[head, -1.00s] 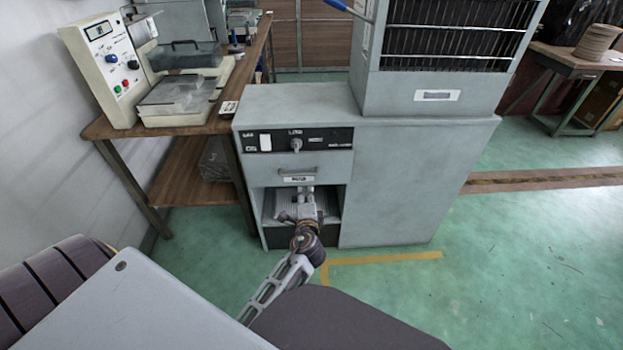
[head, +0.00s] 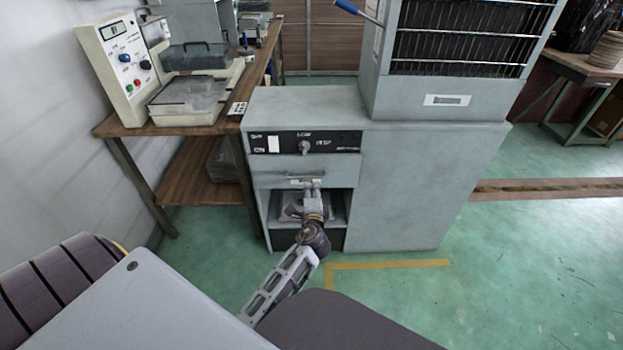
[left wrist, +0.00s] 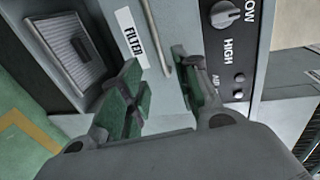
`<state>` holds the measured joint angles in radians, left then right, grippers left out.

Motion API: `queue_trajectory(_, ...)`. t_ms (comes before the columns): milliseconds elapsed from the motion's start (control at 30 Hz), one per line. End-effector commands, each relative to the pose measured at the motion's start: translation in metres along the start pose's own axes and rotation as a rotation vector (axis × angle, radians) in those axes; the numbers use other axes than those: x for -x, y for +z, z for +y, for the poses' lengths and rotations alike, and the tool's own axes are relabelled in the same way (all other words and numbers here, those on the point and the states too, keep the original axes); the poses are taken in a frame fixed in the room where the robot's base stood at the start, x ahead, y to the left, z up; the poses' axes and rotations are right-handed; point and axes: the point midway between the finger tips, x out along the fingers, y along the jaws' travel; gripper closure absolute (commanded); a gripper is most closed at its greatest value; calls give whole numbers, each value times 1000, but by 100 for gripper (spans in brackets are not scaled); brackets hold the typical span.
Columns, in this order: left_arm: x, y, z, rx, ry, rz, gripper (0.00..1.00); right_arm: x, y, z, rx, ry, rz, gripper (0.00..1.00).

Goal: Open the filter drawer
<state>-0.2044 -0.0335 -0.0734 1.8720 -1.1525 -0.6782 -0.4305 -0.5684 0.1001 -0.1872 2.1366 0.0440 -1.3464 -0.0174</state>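The filter drawer (head: 268,174) is a grey front with a thin bar handle (head: 305,176), set below the black control panel of the grey cabinet. It looks closed. In the left wrist view its white FILTER label (left wrist: 132,38) and the handle (left wrist: 153,30) show close up. My left gripper (head: 312,187) is at the drawer front, just below the handle in the head view. In the left wrist view my left gripper (left wrist: 157,62) is open, with green pads either side of the handle's line. Contact with the handle cannot be told. My right gripper is out of view.
The control panel (head: 340,141) with a knob lies just above the drawer. An open recess with a ridged plate (left wrist: 68,45) lies below it. A wooden bench (head: 140,124) with instruments stands left of the cabinet. Green floor at right is clear.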

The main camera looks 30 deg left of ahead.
Motion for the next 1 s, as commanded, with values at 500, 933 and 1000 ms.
queue_trajectory(500, -52, 1, 0, -1, 0, -2, 68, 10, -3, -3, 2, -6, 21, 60)
queue_trajectory(933, -92, 0, 1, 0, 0, -1, 68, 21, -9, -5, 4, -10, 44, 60)
queue_trajectory(1000, -96, 1, 1, -1, 1, -2, 68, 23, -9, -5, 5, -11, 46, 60)
